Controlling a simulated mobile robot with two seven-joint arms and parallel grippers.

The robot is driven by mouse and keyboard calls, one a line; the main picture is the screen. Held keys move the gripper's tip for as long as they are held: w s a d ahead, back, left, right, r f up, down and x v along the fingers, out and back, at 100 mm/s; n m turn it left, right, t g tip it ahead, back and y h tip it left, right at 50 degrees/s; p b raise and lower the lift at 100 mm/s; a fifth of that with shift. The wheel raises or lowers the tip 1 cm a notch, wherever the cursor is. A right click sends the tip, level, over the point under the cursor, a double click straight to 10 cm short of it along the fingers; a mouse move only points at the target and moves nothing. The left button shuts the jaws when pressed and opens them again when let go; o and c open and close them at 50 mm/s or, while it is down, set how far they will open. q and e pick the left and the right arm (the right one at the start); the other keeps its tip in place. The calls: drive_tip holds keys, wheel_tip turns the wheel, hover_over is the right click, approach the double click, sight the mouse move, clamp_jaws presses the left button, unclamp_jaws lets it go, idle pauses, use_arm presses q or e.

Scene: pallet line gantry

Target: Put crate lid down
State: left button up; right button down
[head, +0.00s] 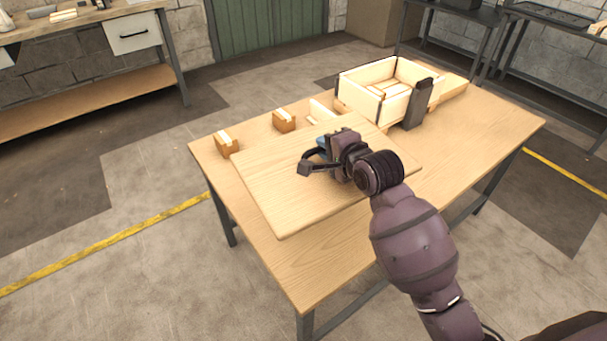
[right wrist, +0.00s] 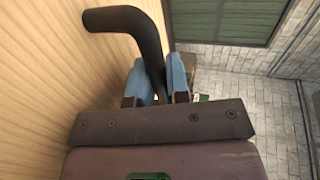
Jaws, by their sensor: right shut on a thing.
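The crate lid (head: 275,200) is a flat, light wooden board over the near left part of the workbench. A bent black handle (head: 306,168) stands on its upper face. My right gripper (head: 324,147) is shut on this handle, with its blue finger pads on either side. The right wrist view shows the pads (right wrist: 156,82) at one end of the handle (right wrist: 122,20), beside the lid's face (right wrist: 50,75). I cannot tell whether the lid touches the bench or hangs just above it. My left gripper is not in view.
An open wooden crate (head: 360,97) stands at the back of the workbench (head: 470,140), with a dark upright piece (head: 418,105) at its near corner. Two small brown blocks (head: 227,145) (head: 284,121) sit along the far left edge. The bench's right part is clear.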

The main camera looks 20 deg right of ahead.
sight(318, 133)
drive_tip(key=shift+n+g+y, duration=0.3)
drive_tip(key=shift+n+y, duration=0.1)
drive_tip(key=shift+y, duration=0.1)
drive_tip(key=w, duration=0.1)
drive_tip(key=w+f+b, duration=0.1)
drive_tip(key=w, duration=0.1)
drive_tip(key=w+b, duration=0.1)
drive_tip(key=w, duration=0.1)
drive_tip(key=shift+w+f, duration=0.2)
drive_tip(key=shift+f, duration=0.1)
drive_tip(key=shift+w+d+r+b, duration=0.1)
drive_tip(key=shift+w+b, duration=0.4)
drive_tip(key=shift+w, duration=0.1)
wheel_tip(318, 133, down, 19)
drive_tip(key=b, duration=0.6)
drive_tip(key=shift+f+b, duration=0.2)
drive_tip(key=shift+b, duration=0.15)
drive_tip(key=shift+f, duration=0.25)
drive_tip(key=shift+r, duration=0.25)
drive_tip(key=shift+f, duration=0.2)
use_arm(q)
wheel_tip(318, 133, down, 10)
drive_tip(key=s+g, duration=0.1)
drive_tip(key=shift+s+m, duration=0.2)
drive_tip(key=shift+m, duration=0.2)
use_arm(e)
drive_tip(key=c, duration=1.1)
unclamp_jaws()
